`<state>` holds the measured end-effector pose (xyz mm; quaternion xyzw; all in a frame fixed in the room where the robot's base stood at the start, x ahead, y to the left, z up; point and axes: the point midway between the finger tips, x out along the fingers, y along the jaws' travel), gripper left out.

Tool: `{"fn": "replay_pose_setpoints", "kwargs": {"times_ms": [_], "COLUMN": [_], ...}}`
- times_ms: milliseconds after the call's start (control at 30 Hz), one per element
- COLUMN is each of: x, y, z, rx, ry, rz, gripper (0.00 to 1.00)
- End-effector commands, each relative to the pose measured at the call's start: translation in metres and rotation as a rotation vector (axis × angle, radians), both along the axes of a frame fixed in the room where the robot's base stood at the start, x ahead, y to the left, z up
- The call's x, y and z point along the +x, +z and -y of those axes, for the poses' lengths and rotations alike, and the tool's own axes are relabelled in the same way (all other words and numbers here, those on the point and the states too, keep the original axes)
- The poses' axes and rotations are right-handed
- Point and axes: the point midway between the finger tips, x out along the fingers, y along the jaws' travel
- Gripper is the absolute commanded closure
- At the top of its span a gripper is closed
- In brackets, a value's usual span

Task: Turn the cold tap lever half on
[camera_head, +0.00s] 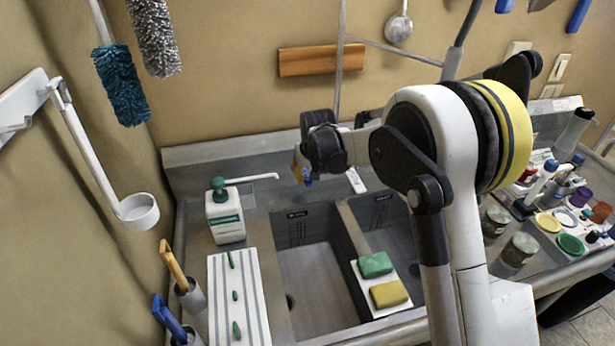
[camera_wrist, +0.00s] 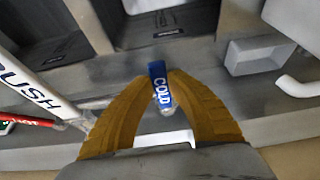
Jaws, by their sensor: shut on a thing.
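The cold tap lever (camera_wrist: 161,90) is blue with white "COLD" lettering. In the wrist view it stands between the two orange-brown fingers of my gripper (camera_wrist: 160,82), which are shut on it from both sides. In the head view my gripper (camera_head: 303,170) is at the back of the sink, behind the left basin. A bit of blue (camera_head: 307,181) shows just under its fingertips. My arm and wrist hide most of the tap there, and the lever's exact angle cannot be told.
Two sink basins (camera_head: 312,290) lie in front, with a green sponge (camera_head: 375,264) and a yellow sponge (camera_head: 389,293) at the divider. A white pump bottle (camera_head: 224,215) stands left. A white bar marked "PUSH" (camera_wrist: 40,92) is close by in the wrist view. Jars (camera_head: 520,249) crowd the right counter.

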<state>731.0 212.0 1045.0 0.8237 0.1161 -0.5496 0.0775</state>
Motion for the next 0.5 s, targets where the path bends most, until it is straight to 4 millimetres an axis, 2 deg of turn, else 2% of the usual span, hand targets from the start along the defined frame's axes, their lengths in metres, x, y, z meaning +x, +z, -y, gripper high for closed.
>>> {"fn": "replay_pose_setpoints", "kwargs": {"times_ms": [267, 500], "x": [-0.001, -0.004], "y": [-0.001, -0.002], "z": [-0.004, -0.017], "rx": [0.0, -0.001], "ry": [-0.042, -0.181], "rz": [-0.001, -0.001], "gripper": [1.0, 1.0]}}
